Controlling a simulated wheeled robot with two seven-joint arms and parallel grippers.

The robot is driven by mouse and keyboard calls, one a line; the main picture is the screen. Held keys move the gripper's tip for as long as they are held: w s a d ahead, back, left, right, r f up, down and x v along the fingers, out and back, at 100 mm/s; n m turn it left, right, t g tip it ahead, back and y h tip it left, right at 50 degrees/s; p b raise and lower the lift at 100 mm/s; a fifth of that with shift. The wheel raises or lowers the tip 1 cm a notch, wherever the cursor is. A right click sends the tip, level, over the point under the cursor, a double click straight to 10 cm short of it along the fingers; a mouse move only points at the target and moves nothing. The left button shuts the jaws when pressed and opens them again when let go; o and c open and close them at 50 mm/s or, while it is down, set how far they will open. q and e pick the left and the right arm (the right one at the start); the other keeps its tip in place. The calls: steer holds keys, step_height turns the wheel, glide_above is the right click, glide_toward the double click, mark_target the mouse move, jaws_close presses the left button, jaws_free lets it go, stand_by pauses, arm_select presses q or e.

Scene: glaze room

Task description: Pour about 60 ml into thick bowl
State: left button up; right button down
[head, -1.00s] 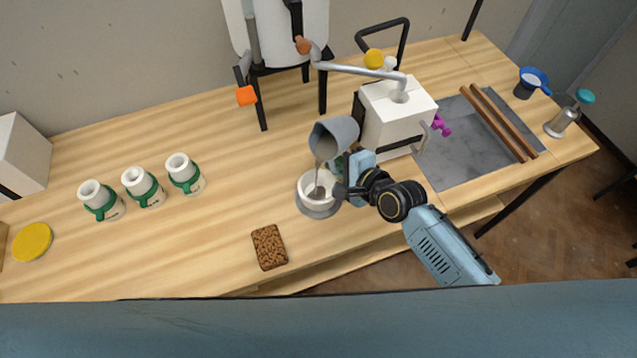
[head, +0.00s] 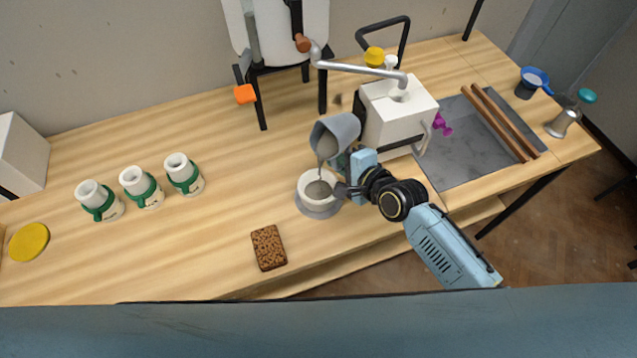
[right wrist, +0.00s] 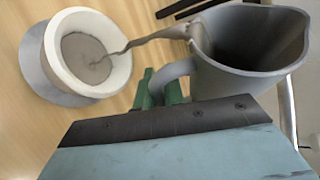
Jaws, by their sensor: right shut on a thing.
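A grey jug (head: 337,131) is tilted over a thick white bowl (head: 308,182), and a thin grey-brown stream runs from its lip into the bowl. The bowl stands on a round grey base (head: 318,213) and holds a pool of the grey liquid. In the right wrist view the jug (right wrist: 255,45) is at right and the bowl (right wrist: 62,75) at left, its rim clear of the liquid. My right gripper (right wrist: 160,88) is shut on the jug's handle. It also shows in the head view (head: 347,168), right of the bowl. My left gripper is not in view.
A white machine (head: 400,115) with a metal arm stands close behind the jug. A brown speckled sponge-like block (head: 268,248) lies in front of the bowl. Three white cups with green bands (head: 143,187) stand at left. The table between them and the bowl is clear.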

steer(key=shift+w+d+f+b, duration=0.1)
steer(key=shift+w+d+b, duration=0.05)
steer(key=shift+b, duration=0.15)
steer(key=shift+w+d+n+t, duration=0.1)
steer(key=shift+w+n+t, duration=0.05)
steer(key=shift+n+t, duration=0.15)
stand_by(0.8)
steer(key=m+g+p, duration=0.1)
steer(key=s+m+g+p, duration=0.1)
steer(key=p, duration=0.1)
steer(key=shift+s+a+r+m+y, duration=0.1)
steer(key=shift+a+r+m+y, duration=0.2)
steer(key=shift+a+r+y, duration=0.1)
steer(key=shift+f, duration=0.1)
stand_by(0.5)
